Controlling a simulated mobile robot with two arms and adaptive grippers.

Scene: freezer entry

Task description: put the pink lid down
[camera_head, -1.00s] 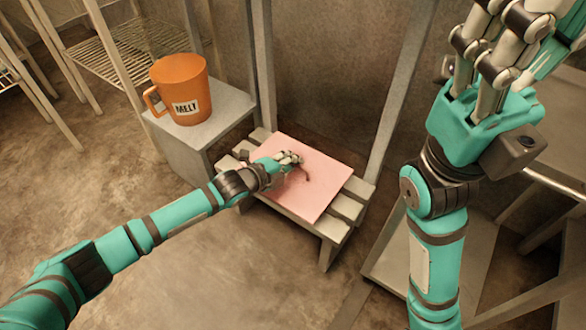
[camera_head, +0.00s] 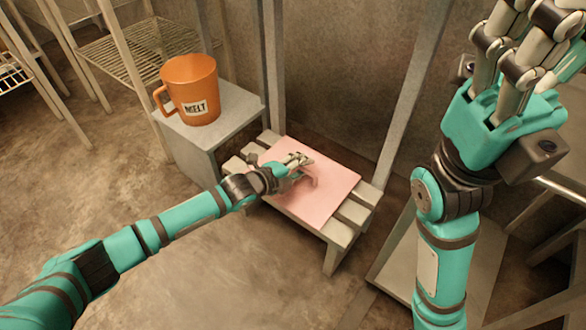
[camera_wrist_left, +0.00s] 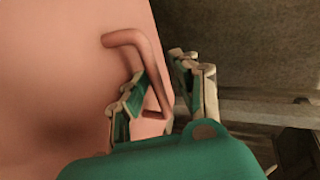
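The pink lid (camera_head: 330,190), a flat square plate with a bent handle, lies on a slatted stool (camera_head: 338,233). My left gripper (camera_head: 303,160) is low over the lid at its handle. In the left wrist view the handle (camera_wrist_left: 130,40) rises between the fingers of the left gripper (camera_wrist_left: 160,95). These fingers stand apart, with a gap between the handle and the right-hand finger, so they look open. My right gripper (camera_head: 530,45) is raised at the upper right, empty, its fingers extended and spread; its tips are cut off by the frame edge.
Wire racks (camera_head: 135,50) stand at the back left. A metal frame post (camera_head: 410,95) rises behind the stool. The floor (camera_head: 215,270) in front is clear.

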